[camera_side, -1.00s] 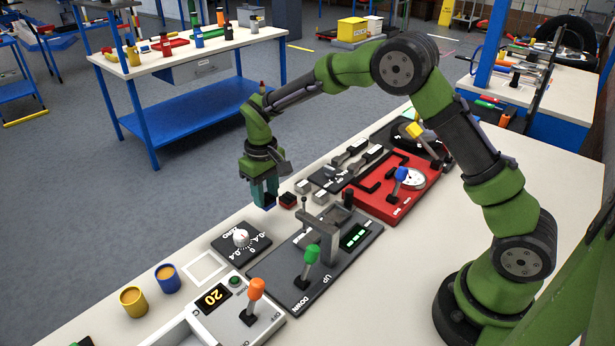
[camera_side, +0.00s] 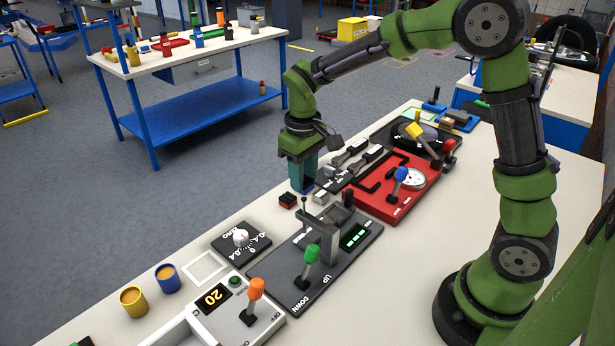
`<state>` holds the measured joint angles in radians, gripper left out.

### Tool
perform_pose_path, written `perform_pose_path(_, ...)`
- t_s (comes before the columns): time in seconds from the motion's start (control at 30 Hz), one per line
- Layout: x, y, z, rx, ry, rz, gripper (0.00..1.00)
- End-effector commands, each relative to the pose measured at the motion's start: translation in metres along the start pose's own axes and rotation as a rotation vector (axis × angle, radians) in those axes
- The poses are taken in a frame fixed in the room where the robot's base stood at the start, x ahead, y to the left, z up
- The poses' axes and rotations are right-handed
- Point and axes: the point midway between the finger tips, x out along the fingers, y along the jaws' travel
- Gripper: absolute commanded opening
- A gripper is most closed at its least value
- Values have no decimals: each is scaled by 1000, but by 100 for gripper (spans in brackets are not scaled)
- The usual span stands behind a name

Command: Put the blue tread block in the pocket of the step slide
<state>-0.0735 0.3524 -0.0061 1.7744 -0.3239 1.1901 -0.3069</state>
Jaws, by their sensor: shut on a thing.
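My gripper (camera_side: 302,184) points down at the back edge of the bench, left of a dark strip with metal pieces. It is shut on the blue tread block (camera_side: 301,189), of which only a dark blue part shows low between the fingers. The block looks held just above or at the bench top; the exact gap cannot be told. The step slide cannot be made out with certainty; the dark strip with grey metal pieces (camera_side: 343,180) just right of my gripper may be it. Its pocket cannot be made out.
A small red and black block (camera_side: 287,201) lies close in front of my gripper, with a grey block (camera_side: 320,197) nearby. The dark jack panel (camera_side: 350,260) with a green lever (camera_side: 311,254) stands nearer. A red panel (camera_side: 418,192) is to the right.

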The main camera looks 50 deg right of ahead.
Motion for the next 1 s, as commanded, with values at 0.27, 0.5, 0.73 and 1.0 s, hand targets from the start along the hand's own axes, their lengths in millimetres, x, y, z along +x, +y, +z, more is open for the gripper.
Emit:
perform_pose_path(0.27, -52, 23, 42, 37, 4, 0, 0)
perform_pose_path(0.5, -82, 27, 43, 48, 2, 1, 0)
perform_pose_path(0.73, -113, 21, 43, 28, 0, 0, 0)
perform_pose_path(1.0, -111, -38, 47, -224, -2, -1, 0)
